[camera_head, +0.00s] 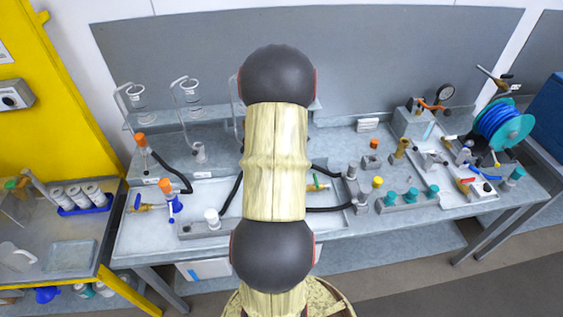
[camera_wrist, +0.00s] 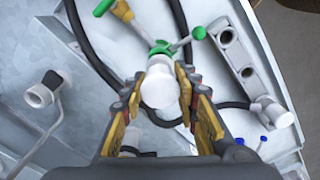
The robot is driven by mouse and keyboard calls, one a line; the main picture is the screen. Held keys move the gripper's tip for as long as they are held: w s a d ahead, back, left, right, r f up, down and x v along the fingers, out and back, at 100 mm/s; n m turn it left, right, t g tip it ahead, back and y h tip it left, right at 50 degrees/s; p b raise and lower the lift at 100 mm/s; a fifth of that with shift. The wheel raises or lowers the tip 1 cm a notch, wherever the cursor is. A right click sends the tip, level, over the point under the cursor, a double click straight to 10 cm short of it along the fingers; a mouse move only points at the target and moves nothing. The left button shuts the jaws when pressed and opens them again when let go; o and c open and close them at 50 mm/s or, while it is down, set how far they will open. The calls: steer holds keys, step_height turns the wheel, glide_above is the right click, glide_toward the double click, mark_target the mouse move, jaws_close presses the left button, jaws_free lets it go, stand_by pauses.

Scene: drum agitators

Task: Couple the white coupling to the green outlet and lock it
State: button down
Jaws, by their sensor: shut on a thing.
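My gripper (camera_wrist: 162,98) is shut on the white coupling (camera_wrist: 160,88), which sits between its two yellow-padded fingers in the wrist view. The green outlet (camera_wrist: 160,47) is just beyond the coupling, with a green-knobbed lever (camera_wrist: 198,33) reaching to the right. The two overlap in the picture; I cannot tell whether they touch. A brass piece with a green end (camera_wrist: 122,10) lies at the upper left of the outlet. In the head view my arm hides the gripper and coupling; a small green part (camera_head: 316,185) shows right of the arm.
A grey block with holes (camera_wrist: 236,52) lies at the right in the wrist view, with a white fitting (camera_wrist: 277,113) near its end. Black hoses (camera_wrist: 88,45) loop close around the outlet. Orange-topped and blue-handled fittings (camera_head: 168,200) stand left on the bench.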

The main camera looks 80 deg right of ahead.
steer(key=shift+f, duration=0.7)
stand_by(0.8)
steer(key=shift+f+b, duration=0.65)
steer(key=shift+f, duration=0.35)
steer(key=shift+f, duration=0.35)
stand_by(0.3)
steer(key=c, duration=1.3)
jaws_free()
steer(key=shift+c, duration=0.2)
steer(key=shift+r, duration=0.1)
steer(key=shift+r+p, duration=3)
steer(key=shift+r, duration=1.9)
